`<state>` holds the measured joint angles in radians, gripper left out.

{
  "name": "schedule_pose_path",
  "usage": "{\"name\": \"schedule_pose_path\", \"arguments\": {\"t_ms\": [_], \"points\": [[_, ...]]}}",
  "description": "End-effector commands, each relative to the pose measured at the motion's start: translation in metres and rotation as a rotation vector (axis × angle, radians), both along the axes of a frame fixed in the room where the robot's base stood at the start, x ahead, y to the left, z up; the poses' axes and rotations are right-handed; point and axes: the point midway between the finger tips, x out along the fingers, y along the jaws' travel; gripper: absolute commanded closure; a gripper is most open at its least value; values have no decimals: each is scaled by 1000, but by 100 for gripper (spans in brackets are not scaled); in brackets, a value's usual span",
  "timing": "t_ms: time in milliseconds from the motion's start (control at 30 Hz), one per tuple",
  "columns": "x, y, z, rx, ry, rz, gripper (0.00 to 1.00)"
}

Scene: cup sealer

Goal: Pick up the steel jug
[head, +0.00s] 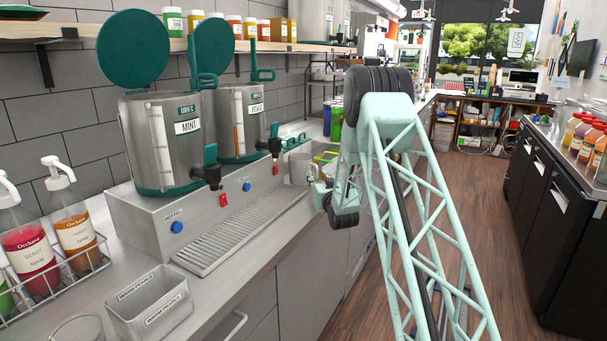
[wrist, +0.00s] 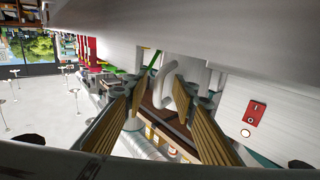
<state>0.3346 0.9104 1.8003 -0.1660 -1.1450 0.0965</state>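A pale grey curved handle (wrist: 165,86) shows between the two fingers in the wrist view; it looks like the steel jug's handle. A large smooth grey surface (wrist: 210,28) fills the top of that view; I cannot tell whether it is the jug's body. My gripper (wrist: 160,112) is open, with its tan-padded fingers apart on either side of the handle and no clear contact. In the head view my arm reaches to the counter beyond the dispensers, and its wrist hides most of the jug area and the fingertips.
Two steel dispensers, labelled MINT (head: 165,140) and ROAST (head: 240,120), stand on a steel base left of my arm. A red switch (wrist: 255,113) on a pale panel is close right in the wrist view. A steel bin (head: 150,303) and syrup bottles (head: 75,235) stand nearer.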

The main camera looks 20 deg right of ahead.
Motion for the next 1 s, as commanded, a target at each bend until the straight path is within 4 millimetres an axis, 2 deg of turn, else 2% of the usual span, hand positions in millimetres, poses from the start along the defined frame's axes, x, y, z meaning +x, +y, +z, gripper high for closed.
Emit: {"name": "schedule_pose_path", "arguments": {"t_ms": [333,600,1000], "points": [[0,0,0,0,0,0,76],[0,0,0,0,0,0,100],[0,0,0,-1,1,0,100]]}}
